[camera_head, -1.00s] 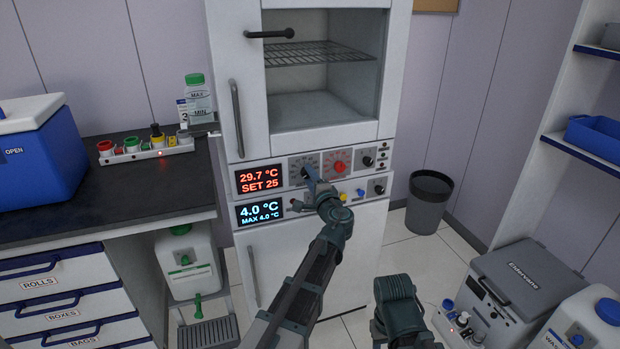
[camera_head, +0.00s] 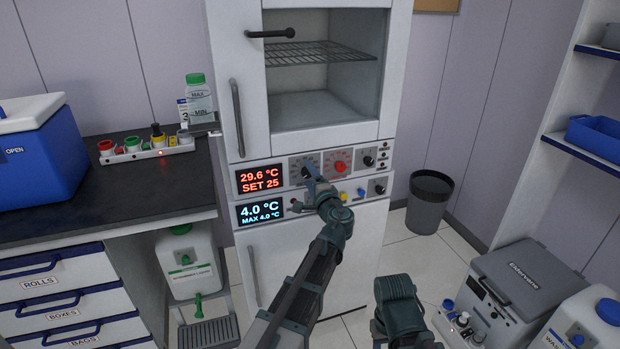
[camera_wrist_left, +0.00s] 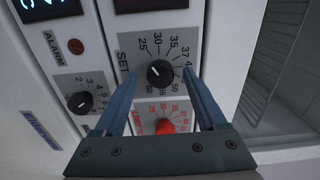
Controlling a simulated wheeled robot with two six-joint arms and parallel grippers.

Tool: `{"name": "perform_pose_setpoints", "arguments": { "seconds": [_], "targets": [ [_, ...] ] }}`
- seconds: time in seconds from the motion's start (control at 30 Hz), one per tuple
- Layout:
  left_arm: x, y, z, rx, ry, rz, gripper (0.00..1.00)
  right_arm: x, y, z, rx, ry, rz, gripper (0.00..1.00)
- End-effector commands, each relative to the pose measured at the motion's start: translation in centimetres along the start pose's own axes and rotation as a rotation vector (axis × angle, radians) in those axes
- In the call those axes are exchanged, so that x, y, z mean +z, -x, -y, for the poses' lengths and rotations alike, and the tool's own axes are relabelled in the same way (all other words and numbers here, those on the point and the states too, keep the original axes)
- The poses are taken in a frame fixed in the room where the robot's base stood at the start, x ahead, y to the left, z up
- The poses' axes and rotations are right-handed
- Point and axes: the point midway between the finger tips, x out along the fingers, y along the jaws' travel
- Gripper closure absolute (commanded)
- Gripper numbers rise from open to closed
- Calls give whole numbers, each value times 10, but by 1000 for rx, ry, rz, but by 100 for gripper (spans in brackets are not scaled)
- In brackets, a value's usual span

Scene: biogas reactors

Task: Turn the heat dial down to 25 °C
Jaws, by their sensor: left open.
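The heat dial is a black knob (camera_wrist_left: 160,73) on a grey plate marked SET, with a scale starting at 25. In the left wrist view its white mark points toward the 25 end. The red display (camera_head: 260,179) reads 29.6 °C, SET 25. My left gripper (camera_wrist_left: 159,76) is open, one finger on each side of the knob with a gap to both. In the head view the left gripper (camera_head: 309,174) is in front of the dial plate (camera_head: 296,162) and partly hides it. The right gripper's jaws do not show.
A red knob (camera_head: 340,167) sits right beside the dial, with a small black knob (camera_head: 367,161) further right. Below is a blue-lit display (camera_head: 259,213) reading 4.0 °C. A black worktop (camera_head: 100,195) stands left, a bin (camera_head: 429,200) right.

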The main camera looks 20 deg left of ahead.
Motion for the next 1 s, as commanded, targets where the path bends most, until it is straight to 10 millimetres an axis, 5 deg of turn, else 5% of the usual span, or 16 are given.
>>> {"name": "perform_pose_setpoints", "arguments": {
  "seconds": [0.23,0.7,1.0],
  "targets": [
    [0,17,0,0,-1,-3,26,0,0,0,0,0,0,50],
    [2,112,0,0,0,-3,26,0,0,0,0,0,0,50],
    [0,137,0,0,0,-1,26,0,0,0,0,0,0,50]
  ]
}}
